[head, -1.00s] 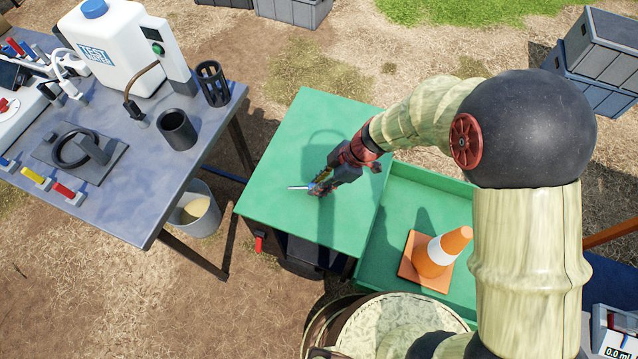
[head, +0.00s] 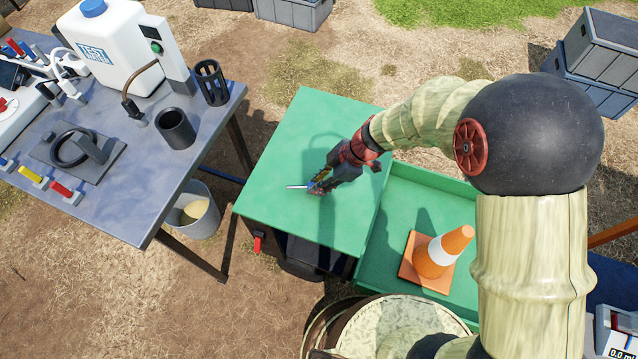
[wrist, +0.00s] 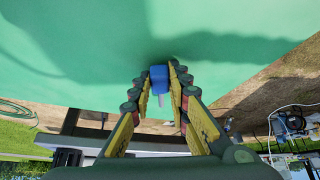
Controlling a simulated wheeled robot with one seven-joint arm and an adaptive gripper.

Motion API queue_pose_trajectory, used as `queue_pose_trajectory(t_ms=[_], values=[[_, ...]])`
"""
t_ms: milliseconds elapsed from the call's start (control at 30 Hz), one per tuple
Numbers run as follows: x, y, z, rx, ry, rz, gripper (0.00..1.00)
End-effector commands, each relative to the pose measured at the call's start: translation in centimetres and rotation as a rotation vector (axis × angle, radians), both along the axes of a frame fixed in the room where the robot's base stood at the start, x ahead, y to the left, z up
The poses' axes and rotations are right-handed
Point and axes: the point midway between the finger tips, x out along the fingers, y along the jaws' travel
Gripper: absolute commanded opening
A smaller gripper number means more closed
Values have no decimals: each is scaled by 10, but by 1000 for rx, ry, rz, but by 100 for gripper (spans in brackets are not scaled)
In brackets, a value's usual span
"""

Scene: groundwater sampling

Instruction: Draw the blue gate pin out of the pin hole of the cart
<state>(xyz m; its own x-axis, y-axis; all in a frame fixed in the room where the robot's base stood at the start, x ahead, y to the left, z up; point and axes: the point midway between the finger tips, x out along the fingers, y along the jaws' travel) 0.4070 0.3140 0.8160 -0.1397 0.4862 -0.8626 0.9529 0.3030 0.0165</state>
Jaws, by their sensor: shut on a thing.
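My gripper (head: 318,187) is above the green top of the cart (head: 300,135), with its fingers pointing left in the head view. It is shut on the blue gate pin. The pin's blue head (wrist: 159,79) sits between the fingertips in the wrist view, and a pale shaft shows below it. In the head view the pin's bare silver shaft (head: 297,187) sticks out to the left of the fingertips, over the green top. No hole shows around the visible shaft. I cannot make out the pin hole in either view.
The cart's lower green tray holds an orange and white cone (head: 440,252). A red piece (head: 258,243) shows at the cart's front edge. A grey table (head: 100,200) with a white tank (head: 115,45) and a black cup (head: 176,128) stands left. A bucket (head: 197,215) sits between.

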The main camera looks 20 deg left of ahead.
Motion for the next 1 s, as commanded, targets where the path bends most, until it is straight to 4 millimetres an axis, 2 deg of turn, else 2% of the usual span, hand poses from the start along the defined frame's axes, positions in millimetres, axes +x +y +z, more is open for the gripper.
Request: queue_pose_trajectory(t_ms=[33, 67, 100, 467, 867, 1000], values=[[-8, -6, -17, -18, 15, 1, 0], [-8, -6, -17, -18, 15, 1, 0], [-8, -6, -17, -19, 15, 1, 18], [-9, -7, -18, -21, 17, 1, 39], [-8, -8, -17, -21, 17, -2, 39], [-6, -11, -9, -19, 16, -2, 39]])
